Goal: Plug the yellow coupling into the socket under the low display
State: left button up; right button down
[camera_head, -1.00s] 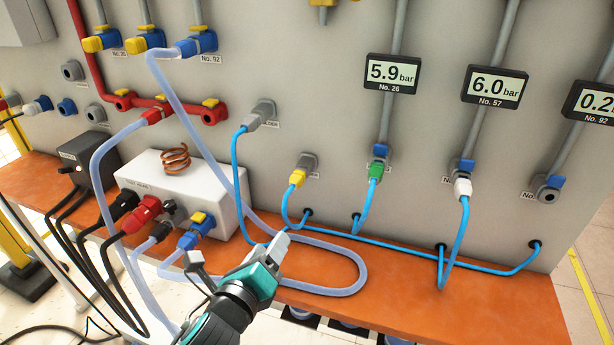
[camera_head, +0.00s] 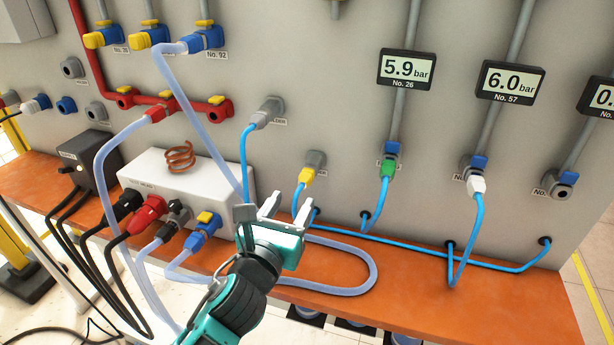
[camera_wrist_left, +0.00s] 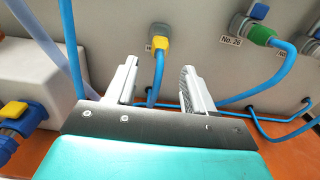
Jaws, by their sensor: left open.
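The yellow coupling (camera_head: 306,177) sits in a grey holder socket (camera_head: 317,158) on the panel, with a blue hose hanging from it. In the left wrist view the yellow coupling (camera_wrist_left: 161,43) is beyond and roughly between the fingers. My left gripper (camera_head: 287,203) is open and empty, a little below and left of the coupling, apart from it. The display at the right edge (camera_head: 602,96) is cut off; its visible digit is 0. Below it is an empty grey socket (camera_head: 561,191) with a blue valve (camera_head: 571,178). My right gripper is not in view.
A green coupling (camera_head: 388,168) is plugged in under the 5.9 display (camera_head: 406,70), a white one (camera_head: 477,185) under the 6.0 display (camera_head: 510,83). Blue hoses run low along the panel. A pale hose loops on the orange bench (camera_head: 480,315). A white box (camera_head: 150,170) stands left.

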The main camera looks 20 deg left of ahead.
aim_at(302, 185)
pick_arm(q)
jog(key=w, duration=0.6)
jog(key=shift+w+d, duration=0.1)
jog(key=shift+w, duration=1.2)
dwell(0.5)
grip_shut()
dwell(0.5)
jog(key=shift+s+p, duration=0.15)
jog(key=shift+p, duration=0.15)
jog(key=shift+s+p, duration=0.4)
jog(key=shift+s, duration=2.5)
